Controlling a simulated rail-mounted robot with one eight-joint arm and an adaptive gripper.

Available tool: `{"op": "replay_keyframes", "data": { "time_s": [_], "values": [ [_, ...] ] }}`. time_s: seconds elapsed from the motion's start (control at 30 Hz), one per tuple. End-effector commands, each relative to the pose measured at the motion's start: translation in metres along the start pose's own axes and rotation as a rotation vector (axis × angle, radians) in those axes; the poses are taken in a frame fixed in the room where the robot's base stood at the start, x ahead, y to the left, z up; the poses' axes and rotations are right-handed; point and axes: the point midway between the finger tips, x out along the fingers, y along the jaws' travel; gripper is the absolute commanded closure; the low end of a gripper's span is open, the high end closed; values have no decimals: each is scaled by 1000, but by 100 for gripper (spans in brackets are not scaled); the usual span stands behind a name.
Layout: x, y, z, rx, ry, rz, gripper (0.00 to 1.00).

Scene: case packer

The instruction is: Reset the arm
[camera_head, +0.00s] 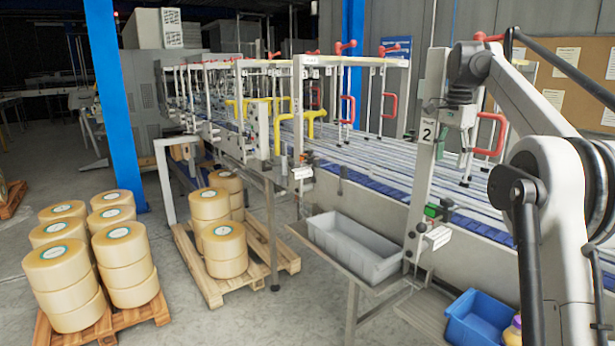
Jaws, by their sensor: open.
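My arm rises on the right side of the head view, bends at a large grey joint and reaches up and left.
The conveyor (375,160) with guide rails and red and yellow handles runs to the back left. A grey bin (352,262) and a blue crate (470,325) are below it. Round yellowish stacks (125,262) stand on pallets at left. Open floor lies between.

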Motion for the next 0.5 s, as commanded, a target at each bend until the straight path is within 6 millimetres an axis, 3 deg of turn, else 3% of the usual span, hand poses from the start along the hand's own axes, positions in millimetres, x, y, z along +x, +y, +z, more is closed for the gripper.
{"op": "replay_keyframes", "data": {
  "time_s": [0.27,0.5],
  "values": [
    [-6,18,51,-159,49,-60,50],
    [-1,46,102,-308,102,-114,50]
  ]
}}
